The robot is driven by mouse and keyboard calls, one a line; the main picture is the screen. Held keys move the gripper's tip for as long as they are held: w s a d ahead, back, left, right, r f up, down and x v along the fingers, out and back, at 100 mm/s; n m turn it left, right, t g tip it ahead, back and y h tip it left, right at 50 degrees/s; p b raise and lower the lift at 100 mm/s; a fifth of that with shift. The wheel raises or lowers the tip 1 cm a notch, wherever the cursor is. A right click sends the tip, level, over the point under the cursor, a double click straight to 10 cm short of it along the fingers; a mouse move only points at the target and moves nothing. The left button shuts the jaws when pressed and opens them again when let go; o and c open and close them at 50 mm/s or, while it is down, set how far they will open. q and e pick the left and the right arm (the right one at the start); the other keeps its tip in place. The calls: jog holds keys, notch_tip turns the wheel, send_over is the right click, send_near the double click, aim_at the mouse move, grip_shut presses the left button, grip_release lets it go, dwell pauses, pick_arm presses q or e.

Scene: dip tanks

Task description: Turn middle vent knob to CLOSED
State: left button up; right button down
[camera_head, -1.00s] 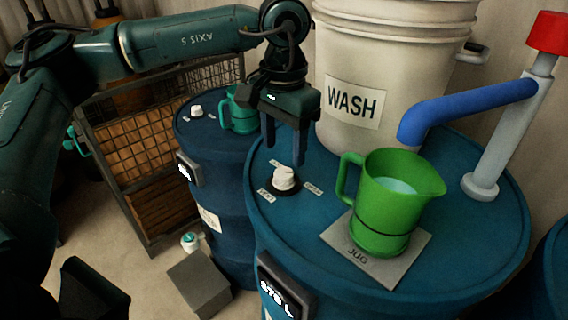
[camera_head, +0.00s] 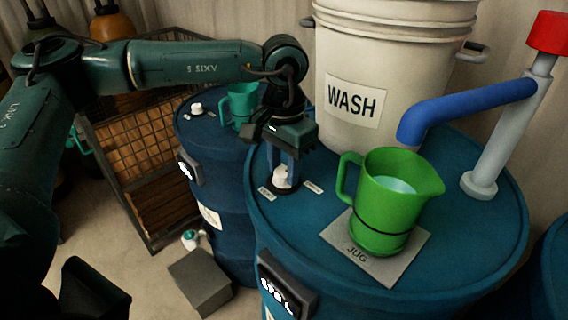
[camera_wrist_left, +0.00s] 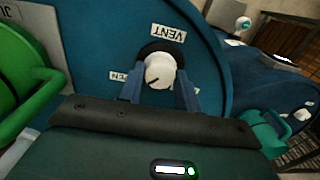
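The middle vent knob (camera_head: 281,177) is a white knob on a dark round base on top of the middle blue drum. My left gripper (camera_head: 283,182) points down over it with a finger on either side. In the left wrist view the knob (camera_wrist_left: 160,71) sits between the fingertips of the left gripper (camera_wrist_left: 159,89), with a small gap at the left finger; contact at the right one is unclear. A dark mark on the knob points toward a partly covered label reading "PEN" (camera_wrist_left: 119,77). The VENT label (camera_wrist_left: 168,33) is clear; the CLOSED wording is not readable. My right gripper is out of view.
A green jug (camera_head: 393,205) of liquid stands on a grey JUG plate (camera_head: 409,254) right of the knob. A blue spout (camera_head: 465,105) and the WASH bucket (camera_head: 390,50) stand behind. A second drum (camera_head: 222,240) with its own knob (camera_head: 196,108) and teal jug (camera_head: 241,105) is at left.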

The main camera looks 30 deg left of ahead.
pick_arm(q)
jog(key=c, duration=0.4)
jog(key=shift+c, duration=0.2)
